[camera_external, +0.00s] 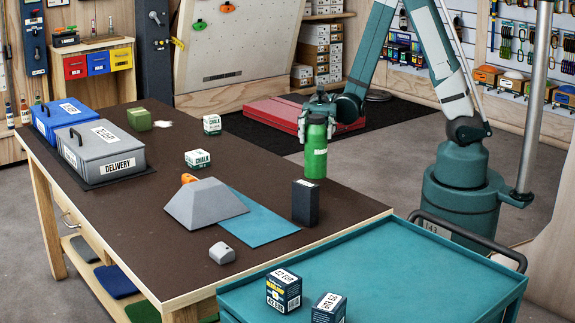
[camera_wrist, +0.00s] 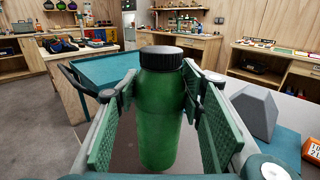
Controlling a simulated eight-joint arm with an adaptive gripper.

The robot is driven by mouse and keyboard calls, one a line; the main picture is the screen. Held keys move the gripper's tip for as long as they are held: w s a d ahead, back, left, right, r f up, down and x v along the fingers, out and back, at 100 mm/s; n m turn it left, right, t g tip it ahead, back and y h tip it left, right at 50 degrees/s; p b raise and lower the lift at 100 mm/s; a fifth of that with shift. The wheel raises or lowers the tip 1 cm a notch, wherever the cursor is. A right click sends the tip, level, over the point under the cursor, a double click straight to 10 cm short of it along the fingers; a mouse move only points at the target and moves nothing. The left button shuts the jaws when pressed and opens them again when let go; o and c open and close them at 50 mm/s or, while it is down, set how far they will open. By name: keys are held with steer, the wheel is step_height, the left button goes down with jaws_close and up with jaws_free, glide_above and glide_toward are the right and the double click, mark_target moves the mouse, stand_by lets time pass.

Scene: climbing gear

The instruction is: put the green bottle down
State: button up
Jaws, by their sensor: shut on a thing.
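In the wrist view the green bottle (camera_wrist: 160,115) fills the middle, upright, between the green pads of my gripper (camera_wrist: 160,110). The bottle's base looks at or close to the table top; I cannot tell whether it touches.
A black box (camera_external: 305,202), a grey wedge block (camera_external: 206,204) and a blue mat (camera_external: 255,222) are in front of the bottle. White chalk boxes (camera_external: 198,159) lie to the left. A teal cart (camera_external: 390,270) adjoins the table's front right.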

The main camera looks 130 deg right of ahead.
mark_target(316, 142)
steer(key=shift+f+b, duration=0.85)
steer(key=shift+f, duration=0.85)
steer(key=o, duration=1.4)
steer(key=shift+s+d, duration=0.1)
steer(key=shift+v, duration=3.65)
